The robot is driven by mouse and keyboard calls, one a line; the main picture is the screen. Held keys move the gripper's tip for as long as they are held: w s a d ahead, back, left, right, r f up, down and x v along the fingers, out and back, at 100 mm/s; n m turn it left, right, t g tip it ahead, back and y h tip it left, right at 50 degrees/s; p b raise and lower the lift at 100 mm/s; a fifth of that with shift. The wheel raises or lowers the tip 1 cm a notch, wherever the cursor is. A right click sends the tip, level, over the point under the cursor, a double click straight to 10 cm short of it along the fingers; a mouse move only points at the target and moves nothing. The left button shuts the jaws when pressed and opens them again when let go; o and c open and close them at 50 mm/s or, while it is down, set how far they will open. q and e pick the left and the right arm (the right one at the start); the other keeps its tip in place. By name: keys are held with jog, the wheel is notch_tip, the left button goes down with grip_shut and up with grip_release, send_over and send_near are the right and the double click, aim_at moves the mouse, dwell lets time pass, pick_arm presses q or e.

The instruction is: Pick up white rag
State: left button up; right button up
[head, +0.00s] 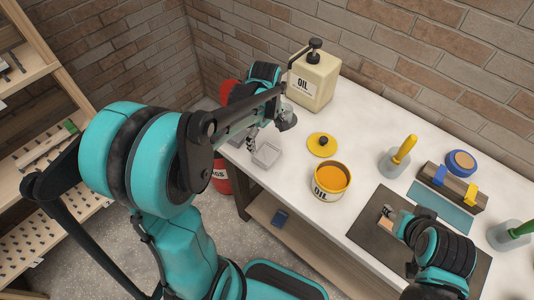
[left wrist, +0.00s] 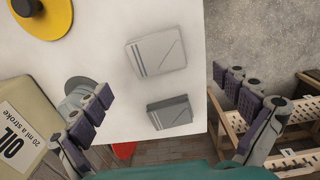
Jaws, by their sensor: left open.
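The white rag (head: 267,154) lies folded and flat on the white tabletop near its left front edge. It also shows in the left wrist view (left wrist: 157,52), with thin grey stripes near one side. A second, grey folded rag (left wrist: 169,112) lies beside it, closer to the table edge; it is partly hidden in the head view (head: 240,136). My left gripper (head: 269,129) is open and empty above the table, just behind the white rag in the head view. My right gripper (head: 388,212) is low over the dark mat; its fingers are too small to judge.
An oil dispenser (head: 314,78) stands behind my left gripper. A yellow lid (head: 322,145) and an open oil can (head: 329,181) are right of the white rag. A dark mat (head: 372,238) lies farther right. Red barrels (head: 221,177) stand beside the table, and wooden shelving (head: 30,130) is at left.

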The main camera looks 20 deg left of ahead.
aim_at(267, 153)
pick_arm(q)
jog(key=shift+w+a+f, duration=0.1)
jog(key=shift+a+f, duration=0.05)
jog(key=shift+f, duration=0.55)
jog(key=f+b, duration=0.1)
jog(key=f, duration=0.2)
jog(key=f+b, duration=0.2)
jog(key=f, duration=0.2)
jog(key=shift+w+d, duration=0.15)
jog(key=shift+d, duration=0.05)
jog(key=shift+r, duration=0.1)
jog(key=c, duration=1)
